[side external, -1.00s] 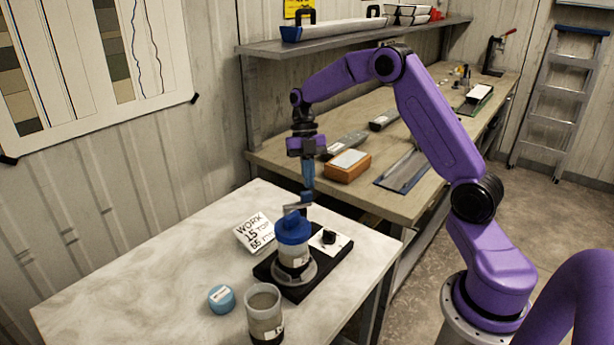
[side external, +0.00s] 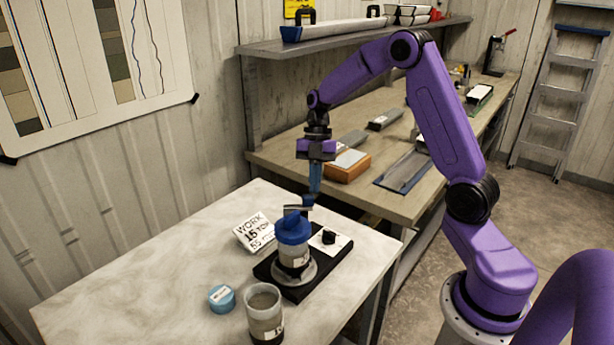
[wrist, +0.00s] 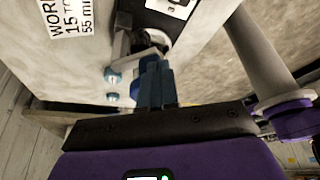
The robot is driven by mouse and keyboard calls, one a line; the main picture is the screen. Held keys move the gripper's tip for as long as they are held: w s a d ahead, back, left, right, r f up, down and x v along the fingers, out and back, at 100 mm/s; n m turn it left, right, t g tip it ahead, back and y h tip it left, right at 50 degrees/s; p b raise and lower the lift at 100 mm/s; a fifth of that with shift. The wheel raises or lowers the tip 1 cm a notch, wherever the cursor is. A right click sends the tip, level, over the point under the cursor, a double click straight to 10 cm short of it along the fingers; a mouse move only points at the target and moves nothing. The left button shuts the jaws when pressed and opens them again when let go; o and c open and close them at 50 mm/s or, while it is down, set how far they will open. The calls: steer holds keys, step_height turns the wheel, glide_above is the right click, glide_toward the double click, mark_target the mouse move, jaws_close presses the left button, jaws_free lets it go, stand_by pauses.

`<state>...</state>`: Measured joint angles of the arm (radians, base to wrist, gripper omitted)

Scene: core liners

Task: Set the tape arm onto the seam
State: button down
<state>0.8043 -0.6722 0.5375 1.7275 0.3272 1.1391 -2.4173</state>
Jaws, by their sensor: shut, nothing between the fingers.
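A clear jar with a blue lid (side external: 293,230) and a white label stands upright on a round grey plate on a black base (side external: 268,268). A small grey and blue piece, which looks like the tape arm (side external: 297,210), is at the lid's far side, close to my gripper's tips. I cannot tell whether it touches the lid or the seam. My gripper (side external: 311,198) points down with its blue fingers shut and empty, just behind and above the lid. In the wrist view the shut fingers (wrist: 157,82) hide part of the jar area.
An open jar (side external: 264,318) and a blue round lid or tape roll (side external: 221,298) are at the marble table's front. A white card with black text (side external: 254,233) is left of the base. A black knob (side external: 328,237) sits on its white panel. A wooden bench (side external: 390,215) lies behind.

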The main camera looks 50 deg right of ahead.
steer(key=shift+s+a+f+m+t+y, duration=0.1)
steer(key=shift+s+a+m+t, duration=0.3)
steer(key=shift+m, duration=0.55)
steer(key=shift+s+a+m+t+y, duration=0.1)
steer(key=shift+s+a+m+t, duration=0.1)
steer(key=shift+s+a+m, duration=0.55)
steer(key=shift+s+a+f+m+t+y, duration=0.1)
steer(key=shift+s+a+m+t, duration=0.2)
steer(key=shift+m, duration=0.8)
steer(key=shift+s, duration=0.1)
steer(key=w+d+r, duration=0.1)
steer(key=d+r, duration=0.6)
steer(key=r, duration=0.2)
steer(key=shift+w+d+r, duration=0.25)
steer(key=shift+w+r, duration=0.1)
